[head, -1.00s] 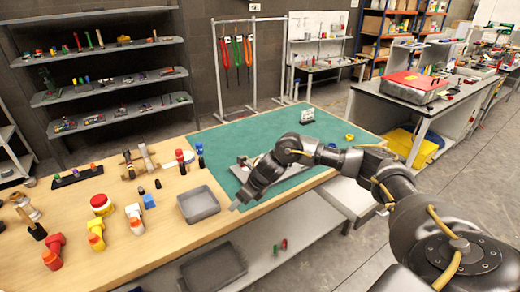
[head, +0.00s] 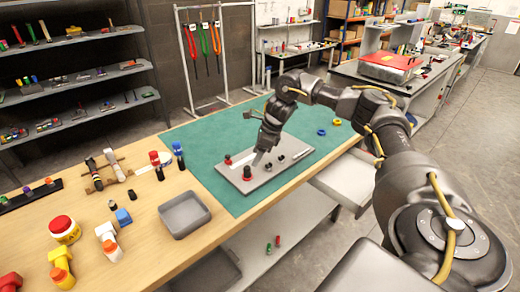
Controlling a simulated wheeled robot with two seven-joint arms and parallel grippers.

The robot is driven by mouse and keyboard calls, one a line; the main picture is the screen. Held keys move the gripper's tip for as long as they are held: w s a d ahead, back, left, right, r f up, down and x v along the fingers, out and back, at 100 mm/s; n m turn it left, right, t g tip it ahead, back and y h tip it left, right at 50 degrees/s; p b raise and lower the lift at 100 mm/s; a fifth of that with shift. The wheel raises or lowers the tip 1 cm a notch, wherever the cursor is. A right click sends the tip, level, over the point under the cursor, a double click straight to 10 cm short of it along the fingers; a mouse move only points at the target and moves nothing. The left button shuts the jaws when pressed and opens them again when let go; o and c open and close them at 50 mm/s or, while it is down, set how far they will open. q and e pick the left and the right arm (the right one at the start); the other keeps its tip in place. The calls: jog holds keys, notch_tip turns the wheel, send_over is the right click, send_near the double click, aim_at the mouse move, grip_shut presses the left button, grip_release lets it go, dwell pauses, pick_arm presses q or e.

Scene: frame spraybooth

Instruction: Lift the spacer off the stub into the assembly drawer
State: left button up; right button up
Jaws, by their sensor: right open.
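A grey plate (head: 262,183) with several short posts lies on the green mat. A red-based stub (head: 247,173) stands near its front left, and another red piece (head: 228,160) sits at its left corner. Small dark and silver pieces (head: 281,159) stand on its right part. I cannot tell which piece is the spacer. My right gripper (head: 258,158) is open, pointing down over the plate's middle; its fingers hide part of the plate. My left gripper is out of view.
A grey bin (head: 185,213) stands on the wood left of the mat. A blue ring (head: 321,132) and a yellow ring (head: 337,121) lie on the mat's right side. Red and black bottles (head: 156,165) stand near the mat's left edge. The mat's back left is clear.

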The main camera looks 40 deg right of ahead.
aim_at(249, 168)
jog(key=p+x, duration=0.1)
jog(key=x, duration=0.8)
jog(key=shift+w+f+p, duration=0.15)
jog(key=shift+f+p, duration=0.05)
jog(key=shift+p, duration=0.15)
jog(key=c, duration=1.1)
jog(key=shift+o, duration=0.2)
jog(key=shift+r, duration=0.1)
jog(key=shift+r, duration=0.1)
jog(key=shift+r+p, duration=2.3)
jog(key=shift+r, duration=0.8)
jog(key=shift+a, duration=0.1)
